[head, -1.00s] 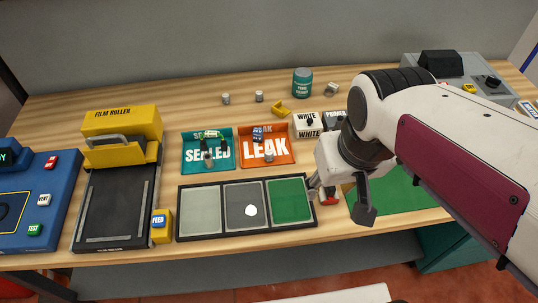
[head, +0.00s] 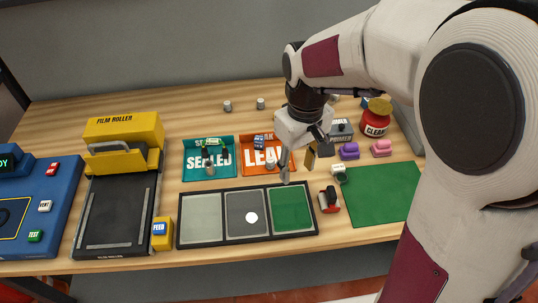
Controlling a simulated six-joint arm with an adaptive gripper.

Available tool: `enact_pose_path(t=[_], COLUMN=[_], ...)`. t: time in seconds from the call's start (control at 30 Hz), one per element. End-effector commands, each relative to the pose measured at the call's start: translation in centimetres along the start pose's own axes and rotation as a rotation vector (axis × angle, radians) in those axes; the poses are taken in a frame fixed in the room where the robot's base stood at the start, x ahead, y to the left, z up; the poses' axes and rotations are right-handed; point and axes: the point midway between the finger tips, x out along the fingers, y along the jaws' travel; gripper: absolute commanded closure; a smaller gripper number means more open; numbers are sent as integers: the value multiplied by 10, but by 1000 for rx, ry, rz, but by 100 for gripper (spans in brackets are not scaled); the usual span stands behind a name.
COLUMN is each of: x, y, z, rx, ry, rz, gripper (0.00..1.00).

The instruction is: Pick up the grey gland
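Two small grey cylindrical pieces, one at the back left (head: 227,106) and one to its right (head: 260,104), stand on the table behind the trays. I cannot tell which of these is the grey gland. My gripper (head: 298,169) points down at the right edge of the LEAK tray, fingers apart, with nothing seen between them. My arm hides part of the back right of the table.
A black three-pad tray (head: 222,241) lies in front. The yellow film roller (head: 122,130) stands left. A red CLEAN pot (head: 375,122), purple (head: 349,151) and pink (head: 381,148) pieces, and a red-and-black item (head: 329,201) sit right, near a bare green mat (head: 380,196).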

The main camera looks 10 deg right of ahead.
Motion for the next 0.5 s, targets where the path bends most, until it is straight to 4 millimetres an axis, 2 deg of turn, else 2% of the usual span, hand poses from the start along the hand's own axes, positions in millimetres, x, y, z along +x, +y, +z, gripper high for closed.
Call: enact_pose_path(t=[0.5], x=[66], y=[7], z=[-72], rx=[-359], ry=[-74], rz=[-38], gripper=[62])
